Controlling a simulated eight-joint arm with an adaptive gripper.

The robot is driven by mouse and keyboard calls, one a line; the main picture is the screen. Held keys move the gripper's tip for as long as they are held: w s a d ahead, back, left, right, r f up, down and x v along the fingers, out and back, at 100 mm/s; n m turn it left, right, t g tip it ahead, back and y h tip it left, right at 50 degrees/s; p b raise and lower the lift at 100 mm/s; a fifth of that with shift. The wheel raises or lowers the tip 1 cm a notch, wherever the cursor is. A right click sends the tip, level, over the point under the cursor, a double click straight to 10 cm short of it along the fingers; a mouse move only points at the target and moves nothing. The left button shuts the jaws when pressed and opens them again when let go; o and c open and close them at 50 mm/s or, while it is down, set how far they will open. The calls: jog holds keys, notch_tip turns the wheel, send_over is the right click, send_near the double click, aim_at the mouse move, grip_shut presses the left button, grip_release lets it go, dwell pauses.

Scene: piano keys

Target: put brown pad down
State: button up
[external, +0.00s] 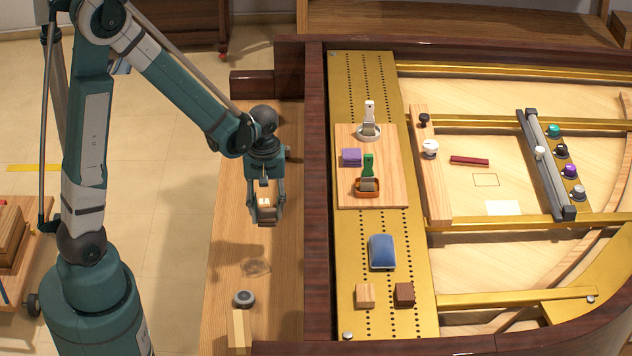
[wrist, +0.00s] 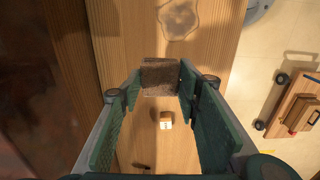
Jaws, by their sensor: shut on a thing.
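The brown pad (wrist: 160,77) is a rough, flat brown piece held between the fingertips of my gripper (external: 266,212). The fingers show on both sides of it in the wrist view. In the external view the pad (external: 268,216) is small and partly hidden by the fingers. My gripper points down over the long wooden board (external: 229,235) to the left of the piano's dark rim. I cannot tell exactly how high the pad is above the board. A pale outlined patch (wrist: 178,18) marks the board close to the pad.
A small orange and white block (wrist: 165,120) lies on the board near the fingers. A grey round puck (external: 243,298) and a light wooden block (external: 239,330) are toward the front. The dark rim (external: 317,200) rises at right.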

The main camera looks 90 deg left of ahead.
jog(key=shift+f, duration=0.1)
jog(key=shift+f+b, duration=0.85)
jog(key=shift+f, duration=2.2)
jog(key=shift+f+b, duration=0.55)
jog(key=shift+f, duration=1.3)
jog(key=shift+f, duration=0.2)
jog(key=o, duration=0.8)
jog(key=shift+r, duration=0.15)
jog(key=shift+r+p, duration=1.55)
jog(key=shift+r, duration=4.5)
